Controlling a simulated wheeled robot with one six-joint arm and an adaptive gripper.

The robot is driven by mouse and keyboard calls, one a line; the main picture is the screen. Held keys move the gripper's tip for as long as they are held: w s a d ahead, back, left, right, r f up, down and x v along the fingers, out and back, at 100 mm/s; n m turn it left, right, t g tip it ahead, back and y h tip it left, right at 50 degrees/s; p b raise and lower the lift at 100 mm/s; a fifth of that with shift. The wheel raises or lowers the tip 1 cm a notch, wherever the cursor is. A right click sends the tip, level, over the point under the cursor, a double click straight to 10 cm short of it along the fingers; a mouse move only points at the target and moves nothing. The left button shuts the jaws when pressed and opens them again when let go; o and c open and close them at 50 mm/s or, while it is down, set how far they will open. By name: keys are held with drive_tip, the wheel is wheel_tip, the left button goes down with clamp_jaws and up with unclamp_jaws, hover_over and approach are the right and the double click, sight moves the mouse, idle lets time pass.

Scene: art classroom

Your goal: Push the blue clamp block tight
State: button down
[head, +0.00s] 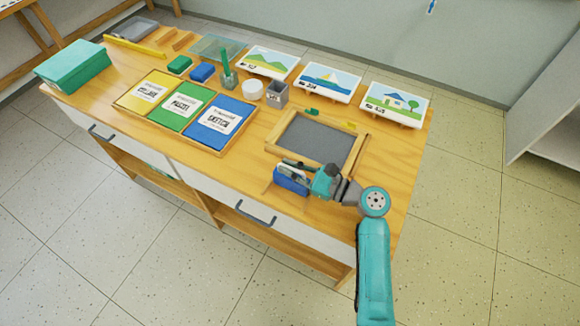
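A blue block-like piece (289,181) with pale parts along its top is at the front edge of the table, just in front of the grey board in a wooden frame (272,146). I cannot tell whether this is the clamp block. My gripper (296,167) reaches in from the right, its dark fingers just above and behind this blue piece. The fingers partly cover it, and contact cannot be made out. The finger gap is too small to judge. Another small blue block (202,72) lies at the back left beside a green block (180,64).
A tray (245,146) holds yellow, green and blue booklets. A grey cup (276,95), white roll (252,89) and several picture cards (394,104) stand behind. The table's right strip is clear.

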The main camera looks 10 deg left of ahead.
drive_tip(key=shift+w+d, duration=0.35)
drive_tip(key=shift+w, duration=0.6)
drive_tip(key=shift+w+d, duration=0.35)
drive_tip(key=shift+w, duration=0.6)
drive_tip(key=shift+w+d, duration=0.35)
drive_tip(key=shift+w, duration=0.6)
drive_tip(key=c, duration=1.2)
unclamp_jaws()
drive_tip(key=shift+w, duration=0.1)
drive_tip(key=v, duration=1.2)
